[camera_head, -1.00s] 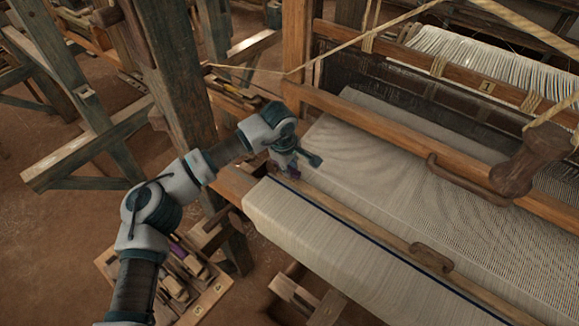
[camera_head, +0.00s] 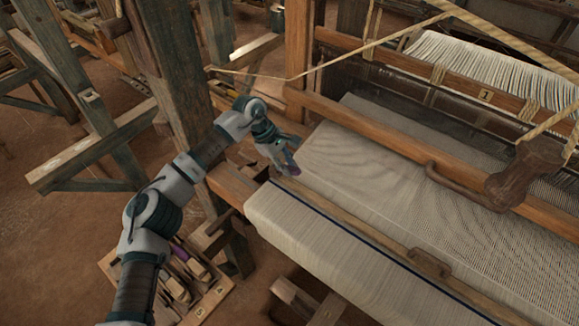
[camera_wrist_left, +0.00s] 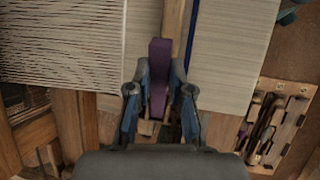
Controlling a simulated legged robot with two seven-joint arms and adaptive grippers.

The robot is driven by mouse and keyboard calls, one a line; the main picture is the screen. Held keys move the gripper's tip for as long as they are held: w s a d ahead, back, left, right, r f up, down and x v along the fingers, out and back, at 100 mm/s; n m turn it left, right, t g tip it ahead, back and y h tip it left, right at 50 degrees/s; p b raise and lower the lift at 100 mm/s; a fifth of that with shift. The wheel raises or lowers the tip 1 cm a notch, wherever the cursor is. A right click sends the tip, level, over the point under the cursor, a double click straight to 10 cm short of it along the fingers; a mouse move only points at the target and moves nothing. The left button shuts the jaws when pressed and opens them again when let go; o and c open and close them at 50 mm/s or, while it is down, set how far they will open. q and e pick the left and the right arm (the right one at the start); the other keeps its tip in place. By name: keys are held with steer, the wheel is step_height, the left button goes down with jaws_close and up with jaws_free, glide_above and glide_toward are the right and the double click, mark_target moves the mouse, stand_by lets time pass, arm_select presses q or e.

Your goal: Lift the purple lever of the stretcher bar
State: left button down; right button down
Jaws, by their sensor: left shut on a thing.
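The purple lever (camera_wrist_left: 159,62) stands between the two fingers of my left gripper (camera_wrist_left: 160,85) in the left wrist view. The fingers are shut on it from both sides, and its upper end sticks out beyond them. In the head view my left gripper (camera_head: 285,160) is at the left end of the pale wooden stretcher bar (camera_head: 378,235), at the cloth's left edge. Only a small bit of the purple lever (camera_head: 292,169) shows there, partly hidden by the fingers. My right gripper is not in view.
Woven cloth (camera_head: 375,185) spreads right of my gripper, with the rolled cloth (camera_head: 300,240) in front. A wooden beam with a handle (camera_head: 460,185) crosses behind. A tool tray (camera_head: 215,296) sits below.

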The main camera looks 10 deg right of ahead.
arm_select(q)
steer(key=shift+w+a+r+g+h, duration=0.3)
steer(key=shift+r+g+h, duration=0.15)
steer(key=shift+g+h, duration=0.2)
steer(key=c, duration=1)
jaws_free()
steer(key=shift+c, duration=0.2)
steer(key=v, duration=1.2)
steer(key=shift+w, duration=0.2)
steer(key=shift+f, duration=0.1)
